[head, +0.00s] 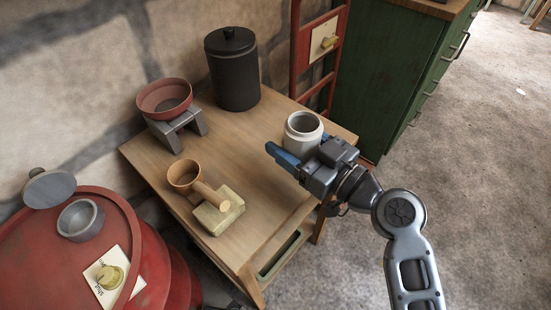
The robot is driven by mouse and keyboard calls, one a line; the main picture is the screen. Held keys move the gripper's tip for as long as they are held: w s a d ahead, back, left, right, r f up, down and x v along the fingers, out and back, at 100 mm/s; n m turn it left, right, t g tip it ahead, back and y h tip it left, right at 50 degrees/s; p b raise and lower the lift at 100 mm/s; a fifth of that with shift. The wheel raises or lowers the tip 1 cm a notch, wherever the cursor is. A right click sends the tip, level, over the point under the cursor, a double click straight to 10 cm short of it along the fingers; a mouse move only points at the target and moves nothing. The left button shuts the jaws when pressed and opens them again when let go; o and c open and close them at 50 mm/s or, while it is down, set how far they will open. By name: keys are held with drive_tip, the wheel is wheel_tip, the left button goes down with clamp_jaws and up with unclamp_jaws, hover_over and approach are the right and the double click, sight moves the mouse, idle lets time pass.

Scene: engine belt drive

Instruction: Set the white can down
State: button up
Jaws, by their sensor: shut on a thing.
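The white can (302,133) is at the right end of the wooden table, open at the top and upright. My gripper (290,155) reaches it from the lower right and is shut on it.
The table's middle is clear. A red drum (60,265) stands left, a green cabinet (385,70) behind right.

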drive_tip(key=a+f, duration=0.1)
drive_tip(key=a, duration=0.1)
drive_tip(key=a+f, duration=0.1)
drive_tip(key=a, duration=0.1)
drive_tip(key=shift+s+a+f, duration=0.1)
drive_tip(key=shift+f, duration=2.15)
drive_tip(key=shift+f+b, duration=0.3)
drive_tip(key=shift+b, duration=0.35)
drive_tip(key=o, duration=1.7)
drive_tip(key=shift+o, duration=0.2)
drive_tip(key=shift+r, duration=0.15)
drive_tip(key=shift+r+p, duration=0.2)
drive_tip(key=shift+p, duration=0.25)
drive_tip(key=b+v, duration=0.2)
drive_tip(key=v, duration=1)
